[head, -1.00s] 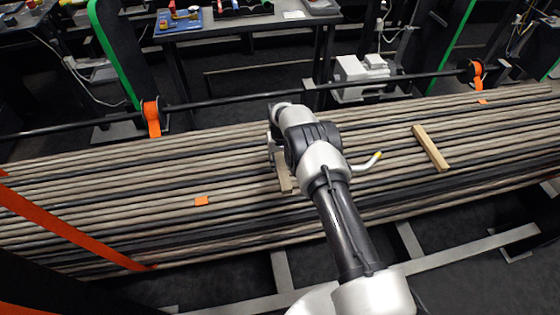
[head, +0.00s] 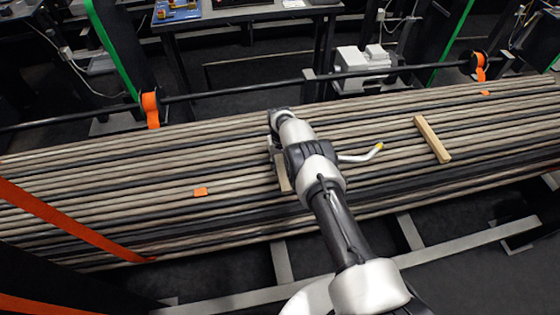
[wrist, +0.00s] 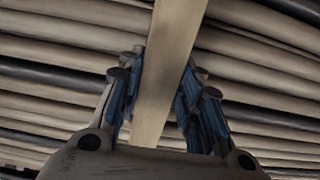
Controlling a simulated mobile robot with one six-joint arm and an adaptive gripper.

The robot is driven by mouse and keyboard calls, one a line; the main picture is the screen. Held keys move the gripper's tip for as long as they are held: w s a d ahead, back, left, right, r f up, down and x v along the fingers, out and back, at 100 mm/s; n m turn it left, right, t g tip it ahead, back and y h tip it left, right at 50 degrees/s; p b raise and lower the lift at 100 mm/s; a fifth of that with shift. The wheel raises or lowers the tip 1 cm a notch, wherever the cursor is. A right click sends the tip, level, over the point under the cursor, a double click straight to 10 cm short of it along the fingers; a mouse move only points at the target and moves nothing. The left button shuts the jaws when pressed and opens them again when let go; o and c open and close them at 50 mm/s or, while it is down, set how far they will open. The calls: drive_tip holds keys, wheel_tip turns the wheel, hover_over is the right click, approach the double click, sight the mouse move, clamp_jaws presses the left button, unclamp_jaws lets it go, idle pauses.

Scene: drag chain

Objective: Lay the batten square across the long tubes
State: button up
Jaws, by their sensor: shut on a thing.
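The long tubes (head: 100,185) lie side by side as a wide bed of beige and dark lengths, running left to right in the head view; they also fill the wrist view (wrist: 50,112). My gripper (wrist: 162,78) is shut on a pale wooden batten (wrist: 170,45), one blue-padded finger on each side. The batten crosses the tubes at close to a right angle. In the head view only part of the batten (head: 283,180) shows beside my arm. I cannot tell whether it touches the tubes. A second batten (head: 432,139) lies across the tubes to the right.
A small orange tag (head: 200,191) lies on the tubes left of my gripper. A dark bar (head: 230,93) with orange straps (head: 151,110) runs behind the bed. A wide orange strap (head: 70,228) crosses the left end. The tubes between the two battens look clear.

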drive_tip(key=o, duration=1.2)
wheel_tip(320, 180, up, 12)
idle(0.5)
